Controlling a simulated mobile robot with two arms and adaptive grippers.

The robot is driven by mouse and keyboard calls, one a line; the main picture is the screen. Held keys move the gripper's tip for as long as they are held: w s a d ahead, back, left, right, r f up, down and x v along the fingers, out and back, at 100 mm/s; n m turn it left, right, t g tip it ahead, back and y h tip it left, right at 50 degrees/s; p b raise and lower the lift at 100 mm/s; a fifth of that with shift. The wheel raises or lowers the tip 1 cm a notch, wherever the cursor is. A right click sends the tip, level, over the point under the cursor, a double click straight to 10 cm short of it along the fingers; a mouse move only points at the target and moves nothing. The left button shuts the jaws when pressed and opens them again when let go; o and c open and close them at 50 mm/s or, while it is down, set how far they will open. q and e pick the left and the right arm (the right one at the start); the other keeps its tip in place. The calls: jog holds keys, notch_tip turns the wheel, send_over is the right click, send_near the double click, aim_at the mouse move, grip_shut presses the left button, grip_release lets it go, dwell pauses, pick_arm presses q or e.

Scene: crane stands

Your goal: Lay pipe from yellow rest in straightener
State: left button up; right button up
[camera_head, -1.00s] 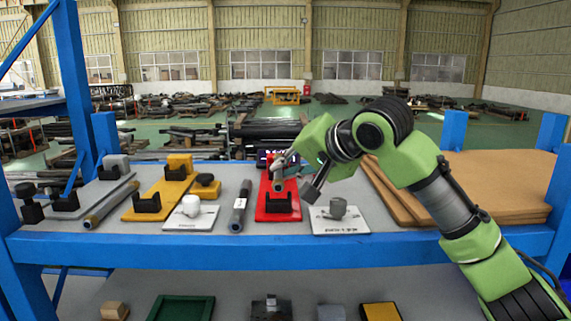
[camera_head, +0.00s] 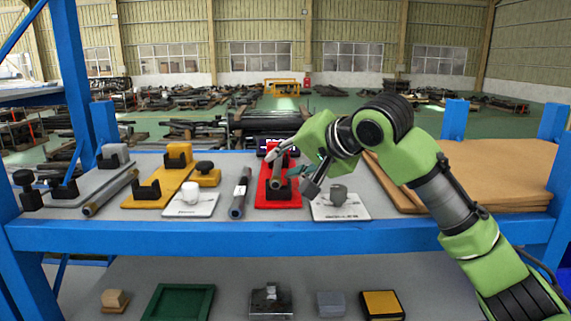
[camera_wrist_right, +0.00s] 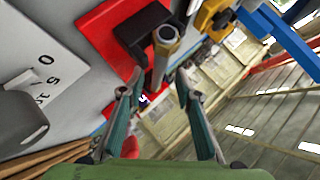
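The yellow rest (camera_head: 160,188) stands left of centre on the shelf, its black cradle empty. A grey pipe (camera_head: 278,172) lies in the black cradle of a red stand (camera_head: 262,198), which may be the straightener; no readable label confirms it. In the right wrist view the pipe's open end (camera_wrist_right: 166,38) shows above the red plate (camera_wrist_right: 103,33). My right gripper (camera_head: 284,166) is at this pipe. Its two fingers (camera_wrist_right: 158,88) are apart, with the pipe running between or just beyond them; contact cannot be told. My left gripper is out of view.
Another pipe (camera_head: 240,192) lies left of the red stand, and one (camera_head: 110,193) rests at the grey stand. White plates with a white knob (camera_head: 190,208) and grey knob (camera_head: 341,208) stand nearby. Brown boards (camera_head: 470,185) fill the right. A lower shelf holds a green tray (camera_head: 180,287).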

jog(key=v, duration=1.2)
